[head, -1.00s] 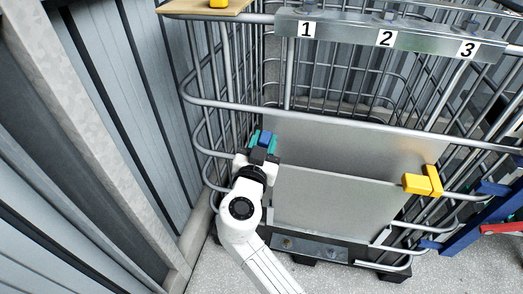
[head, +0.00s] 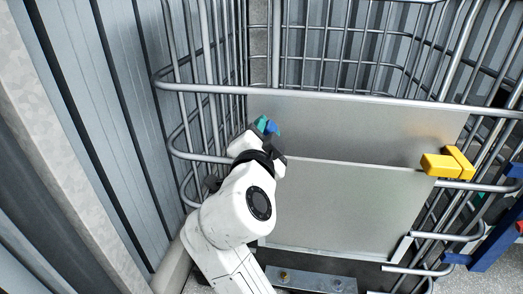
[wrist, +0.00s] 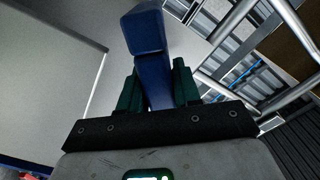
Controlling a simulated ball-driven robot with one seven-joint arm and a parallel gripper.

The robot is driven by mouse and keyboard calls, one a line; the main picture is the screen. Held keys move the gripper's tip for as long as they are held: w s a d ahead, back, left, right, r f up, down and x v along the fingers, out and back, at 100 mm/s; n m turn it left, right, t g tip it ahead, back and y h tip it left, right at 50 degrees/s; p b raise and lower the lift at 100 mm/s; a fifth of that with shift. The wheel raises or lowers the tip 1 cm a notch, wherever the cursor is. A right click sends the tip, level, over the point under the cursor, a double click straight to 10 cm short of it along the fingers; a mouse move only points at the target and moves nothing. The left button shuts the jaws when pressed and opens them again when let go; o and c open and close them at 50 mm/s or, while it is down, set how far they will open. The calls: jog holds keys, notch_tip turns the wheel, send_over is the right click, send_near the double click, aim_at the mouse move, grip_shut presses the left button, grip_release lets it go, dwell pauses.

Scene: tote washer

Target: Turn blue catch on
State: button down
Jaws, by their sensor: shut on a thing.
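The blue catch (head: 271,127) is at the left edge of the grey metal panel (head: 340,120) on the wire cage. In the wrist view the blue catch (wrist: 146,50) stands up between the two dark green fingers of my gripper (wrist: 158,88), one finger on each side of it. In the head view my gripper (head: 265,127) is shut on the catch, and the arm tilts up and to the right towards it. Part of the catch is hidden by the fingers. A yellow catch (head: 448,163) sits at the panel's right edge.
Tubular cage bars (head: 330,94) run around the panel, close to my arm on the left. A ribbed grey wall (head: 105,120) stands at the left. A blue frame (head: 495,235) is at the far right.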

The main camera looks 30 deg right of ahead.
jog(key=shift+s+d+f+m+b, duration=0.2)
jog(key=shift+f+m+b, duration=0.4)
jog(key=shift+m+b, duration=0.85)
jog(key=shift+n+b, duration=0.25)
jog(key=shift+b, duration=0.35)
jog(key=c, duration=0.9)
grip_release()
jog(key=shift+r, duration=0.1)
jog(key=p+v, duration=0.1)
jog(key=v, duration=0.9)
jog(key=shift+s+a+p, duration=0.15)
jog(key=shift+s+p, duration=0.15)
jog(key=shift+s, duration=0.05)
